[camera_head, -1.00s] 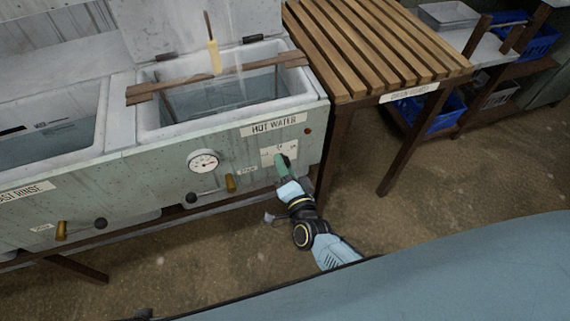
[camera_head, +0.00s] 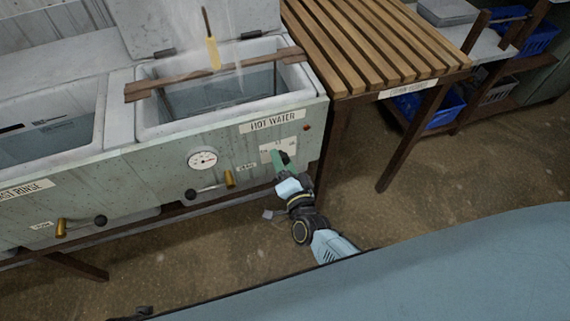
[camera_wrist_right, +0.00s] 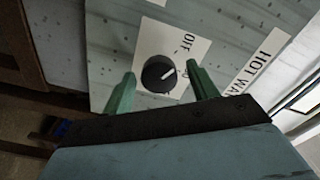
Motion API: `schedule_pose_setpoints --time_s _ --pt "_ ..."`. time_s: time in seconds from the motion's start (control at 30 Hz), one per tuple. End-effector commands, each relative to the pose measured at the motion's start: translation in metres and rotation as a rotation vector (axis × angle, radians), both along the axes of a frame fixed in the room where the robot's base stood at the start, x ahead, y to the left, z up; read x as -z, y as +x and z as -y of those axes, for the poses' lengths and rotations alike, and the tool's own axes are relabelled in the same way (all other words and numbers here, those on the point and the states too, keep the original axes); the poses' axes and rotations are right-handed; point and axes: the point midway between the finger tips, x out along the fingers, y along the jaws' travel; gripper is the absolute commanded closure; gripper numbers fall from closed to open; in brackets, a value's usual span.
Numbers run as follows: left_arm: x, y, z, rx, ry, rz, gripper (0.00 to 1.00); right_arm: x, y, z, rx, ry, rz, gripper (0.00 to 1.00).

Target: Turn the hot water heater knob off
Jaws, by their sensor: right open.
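The hot water heater knob (camera_wrist_right: 158,73) is a round black dial on a white plate (camera_wrist_right: 150,42) marked OFF. Its white pointer line points to the right and slightly up in the wrist view. My right gripper (camera_wrist_right: 162,78) is open, with one green finger on each side of the knob; I cannot tell whether they touch it. In the head view, my right gripper (camera_head: 280,163) is at the plate below the HOT WATER label (camera_head: 272,121), and the knob there is mostly hidden. My left gripper is out of view.
A red indicator (camera_head: 306,127) sits right of the label. A round gauge (camera_head: 202,160) and a drain lever (camera_head: 208,190) are to the left. The steaming basin (camera_head: 150,130) is above. A slatted wooden table (camera_head: 375,45) stands to the right, with open floor below.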

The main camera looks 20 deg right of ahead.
Motion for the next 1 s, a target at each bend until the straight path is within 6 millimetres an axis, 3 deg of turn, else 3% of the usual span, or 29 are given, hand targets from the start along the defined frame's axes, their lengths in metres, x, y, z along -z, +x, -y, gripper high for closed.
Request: schedule_pose_setpoints --time_s 0.17,0.4,0.7,1.0 --pt "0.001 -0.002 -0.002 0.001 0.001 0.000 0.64 0.000 -0.012 0.001 0.000 0.000 -0.002 0.41" --pt "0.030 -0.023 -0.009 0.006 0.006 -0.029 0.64 -0.001 -0.063 0.003 -0.001 -0.001 -0.005 0.41" --pt "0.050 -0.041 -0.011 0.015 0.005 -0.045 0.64 0.000 -0.119 0.004 0.000 0.000 -0.002 0.41" --pt "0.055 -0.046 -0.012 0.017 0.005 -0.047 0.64 0.000 -0.134 0.004 -0.001 0.000 0.001 0.41"
